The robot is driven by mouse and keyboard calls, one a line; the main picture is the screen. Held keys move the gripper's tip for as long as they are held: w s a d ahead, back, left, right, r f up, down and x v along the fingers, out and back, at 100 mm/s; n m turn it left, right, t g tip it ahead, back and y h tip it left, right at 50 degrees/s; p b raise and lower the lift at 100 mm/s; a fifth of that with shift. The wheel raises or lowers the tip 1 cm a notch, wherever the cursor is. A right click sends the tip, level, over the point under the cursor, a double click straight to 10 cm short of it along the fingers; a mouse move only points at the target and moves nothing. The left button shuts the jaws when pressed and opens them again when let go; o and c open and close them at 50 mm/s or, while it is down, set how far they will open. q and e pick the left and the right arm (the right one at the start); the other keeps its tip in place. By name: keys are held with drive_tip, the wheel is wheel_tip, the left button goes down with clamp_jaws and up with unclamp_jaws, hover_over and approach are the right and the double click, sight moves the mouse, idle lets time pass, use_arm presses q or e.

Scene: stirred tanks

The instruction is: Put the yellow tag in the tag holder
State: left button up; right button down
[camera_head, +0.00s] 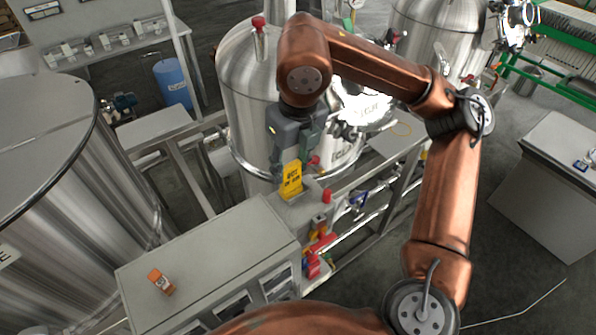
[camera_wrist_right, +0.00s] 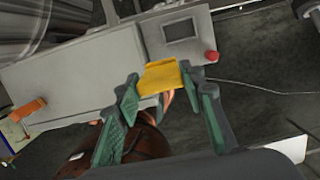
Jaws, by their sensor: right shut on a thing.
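The yellow tag (camera_head: 291,181) has dark lettering and hangs upright below my right gripper (camera_head: 296,158) in the head view. In the right wrist view the tag (camera_wrist_right: 160,77) lies between the green fingertips of the right gripper (camera_wrist_right: 161,82), which is shut on it. The tag is above or in front of a small grey control box with a red button; I cannot tell whether it touches the box. I cannot make out the tag holder clearly in either view. My left gripper is not in view.
A grey cabinet (camera_head: 215,250) stands at the front with an orange item (camera_head: 161,281) on its top. The red button (camera_wrist_right: 211,57) and a dark screen (camera_wrist_right: 181,30) are beyond the tag. Steel tanks (camera_head: 245,85) and pipe rails crowd the area behind and beside it.

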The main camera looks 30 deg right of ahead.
drive_tip(key=w+d+f, duration=0.1)
drive_tip(key=w+f, duration=0.1)
drive_tip(key=w+d+f, duration=0.1)
drive_tip(key=shift+w+d+f, duration=0.2)
drive_tip(key=shift+w+f, duration=0.15)
drive_tip(key=f, duration=0.2)
drive_tip(key=w+d+f+p, duration=0.1)
drive_tip(key=f, duration=0.1)
drive_tip(key=w+d+f, duration=0.1)
drive_tip(key=f, duration=0.1)
drive_tip(key=shift+w+f, duration=0.15)
drive_tip(key=shift+f, duration=0.2)
drive_tip(key=c, duration=1.7)
unclamp_jaws()
drive_tip(key=shift+c, duration=0.2)
drive_tip(key=o, duration=0.3)
drive_tip(key=shift+r, duration=0.15)
drive_tip(key=shift+o, duration=0.9)
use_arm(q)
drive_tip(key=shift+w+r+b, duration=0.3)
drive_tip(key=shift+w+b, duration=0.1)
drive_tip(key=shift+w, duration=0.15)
use_arm(e)
wheel_tip(320, 180, up, 12)
drive_tip(key=s, duration=0.2)
